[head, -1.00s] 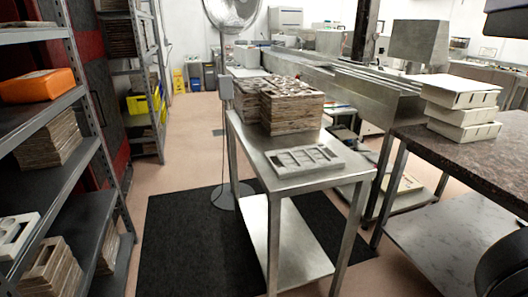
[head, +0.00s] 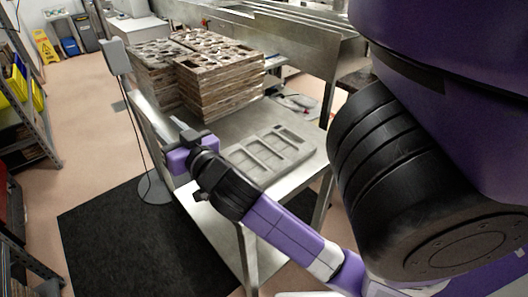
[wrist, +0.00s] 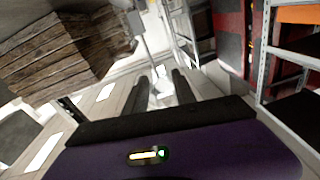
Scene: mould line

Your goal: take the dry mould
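A pale grey mould (head: 268,153) with several rectangular hollows lies flat and alone on the steel table (head: 232,125). Stacks of worn brown moulds (head: 218,88) stand behind it on the same table; they also show large at the left of the wrist view (wrist: 62,55). Which mould is dry is not marked. My gripper (head: 182,130) is over the table's left edge, left of the grey mould and in front of the stacks, touching neither as far as I can see. In the wrist view its two dark fingers (wrist: 162,90) are apart with nothing between them.
A grey post with a box (head: 117,57) stands just left of the table. A steel conveyor (head: 290,38) runs behind it. A shelf rack (head: 25,110) is at the far left. A black mat (head: 140,240) covers the floor; the aisle on the left is clear.

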